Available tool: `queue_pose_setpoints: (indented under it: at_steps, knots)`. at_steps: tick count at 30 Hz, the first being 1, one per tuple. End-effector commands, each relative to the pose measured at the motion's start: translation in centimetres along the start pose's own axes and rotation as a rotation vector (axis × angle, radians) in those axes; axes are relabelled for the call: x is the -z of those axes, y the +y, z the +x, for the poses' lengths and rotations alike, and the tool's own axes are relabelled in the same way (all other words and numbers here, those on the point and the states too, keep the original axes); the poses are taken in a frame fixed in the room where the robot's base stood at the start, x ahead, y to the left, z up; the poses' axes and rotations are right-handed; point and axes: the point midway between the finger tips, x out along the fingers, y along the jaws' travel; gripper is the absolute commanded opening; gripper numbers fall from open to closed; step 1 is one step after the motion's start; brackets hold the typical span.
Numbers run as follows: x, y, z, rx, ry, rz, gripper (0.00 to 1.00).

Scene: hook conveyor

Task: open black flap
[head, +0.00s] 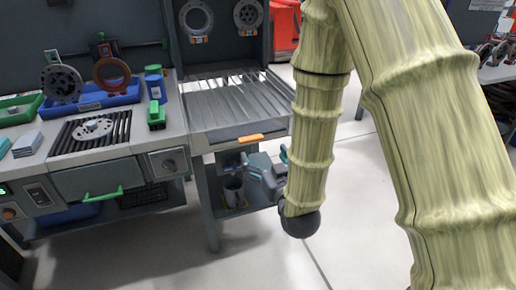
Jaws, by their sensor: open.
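The flap (80,181) is a dark grey front panel under the worktop at the left of the head view. A green bar handle (103,195) runs along its lower part. The panel looks closed, flush with the bench front. My gripper (265,162) is grey with teal parts, to the right of the flap and below the roller conveyor's front edge. It is open, appears empty and is well apart from the handle. My pale, bamboo-patterned arm hides part of the view around it.
The worktop holds a black grate (68,136), a blue tray (113,95) and a green block (156,117). A knob box (169,164) sits right of the flap. An orange handle (250,138) marks the conveyor (222,108). Floor in front is clear.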

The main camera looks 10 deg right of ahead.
Motion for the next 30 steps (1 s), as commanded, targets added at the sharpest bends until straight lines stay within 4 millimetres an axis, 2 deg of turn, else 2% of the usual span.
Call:
queue_pose_setpoints:
  at_steps: [6, 17, 20, 23, 25, 29, 30]
  knots:
    - [-0.1, 0.0, -2.0, 0.0, -0.002, 0.0, 0.93]
    - [0.0, 0.0, -2.4, 0.0, 0.0, 0.0, 0.93]
    - [-0.4, 0.1, -2.5, -0.001, -0.01, 0.001, 0.75]
    - [-2.3, 0.3, -2.7, -0.006, -0.06, 0.005, 0.56]
    - [-4.9, 0.6, -3.2, -0.013, -0.131, 0.011, 0.44]
    - [-12.0, 1.4, -5.4, -0.031, -0.33, 0.03, 0.2]
    - [-14.5, 1.7, -6.5, -0.038, -0.402, 0.037, 0.13]
